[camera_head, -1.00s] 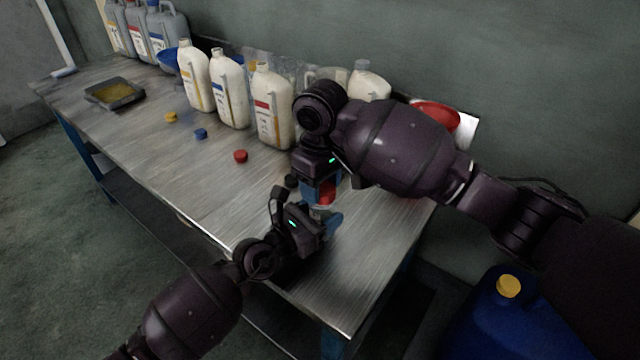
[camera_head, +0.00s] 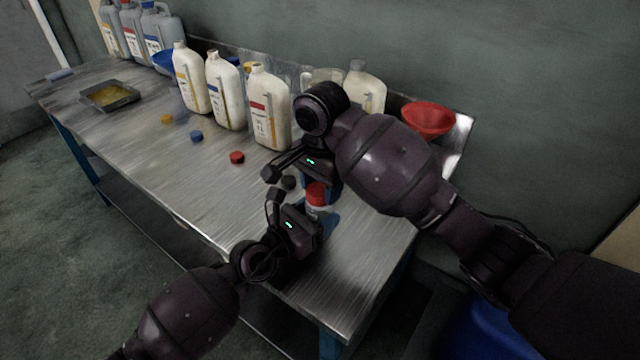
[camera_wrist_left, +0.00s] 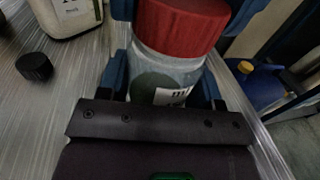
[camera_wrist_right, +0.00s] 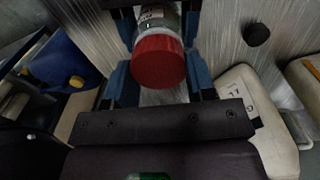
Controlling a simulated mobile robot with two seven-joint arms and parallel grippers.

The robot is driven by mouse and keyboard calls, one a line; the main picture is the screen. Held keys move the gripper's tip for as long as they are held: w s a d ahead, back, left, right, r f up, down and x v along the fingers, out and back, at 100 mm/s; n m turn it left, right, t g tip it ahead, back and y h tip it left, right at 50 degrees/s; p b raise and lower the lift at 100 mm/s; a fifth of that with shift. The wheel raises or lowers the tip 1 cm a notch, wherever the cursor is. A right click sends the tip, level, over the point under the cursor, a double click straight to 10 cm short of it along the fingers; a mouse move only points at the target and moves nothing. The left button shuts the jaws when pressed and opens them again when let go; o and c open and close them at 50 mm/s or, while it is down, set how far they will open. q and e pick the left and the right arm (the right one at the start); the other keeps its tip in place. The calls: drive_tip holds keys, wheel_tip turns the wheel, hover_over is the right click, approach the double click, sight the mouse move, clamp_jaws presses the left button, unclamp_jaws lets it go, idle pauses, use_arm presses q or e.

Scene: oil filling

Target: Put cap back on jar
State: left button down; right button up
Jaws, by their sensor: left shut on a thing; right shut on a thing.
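The clear jar (camera_head: 315,211) has a pale label and shows largest in the left wrist view (camera_wrist_left: 165,75). My left gripper (camera_head: 321,217) is shut around the jar's body and holds it upright near the table's front right. The red cap (camera_head: 316,193) sits over the jar's mouth; it also shows in the left wrist view (camera_wrist_left: 182,22) and the right wrist view (camera_wrist_right: 158,62). My right gripper (camera_wrist_right: 160,75) is shut on the cap, its blue fingers on either side. Whether the cap is threaded tight cannot be told.
A black cap (camera_head: 289,182) lies beside the grippers. Loose red (camera_head: 237,157), blue (camera_head: 196,136) and yellow (camera_head: 167,118) caps lie farther left. White jugs (camera_head: 268,108) stand behind. A red funnel (camera_head: 428,119) is at back right. The table's front right edge is close.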

drive_tip(key=m, duration=0.5)
drive_tip(key=shift+s, duration=0.1)
drive_tip(key=m, duration=0.6)
drive_tip(key=shift+s, duration=0.15)
drive_tip(key=o, duration=1)
drive_tip(key=shift+c, duration=0.2)
wheel_tip(320, 180, up, 12)
use_arm(q)
drive_tip(key=shift+c, duration=1)
unclamp_jaws()
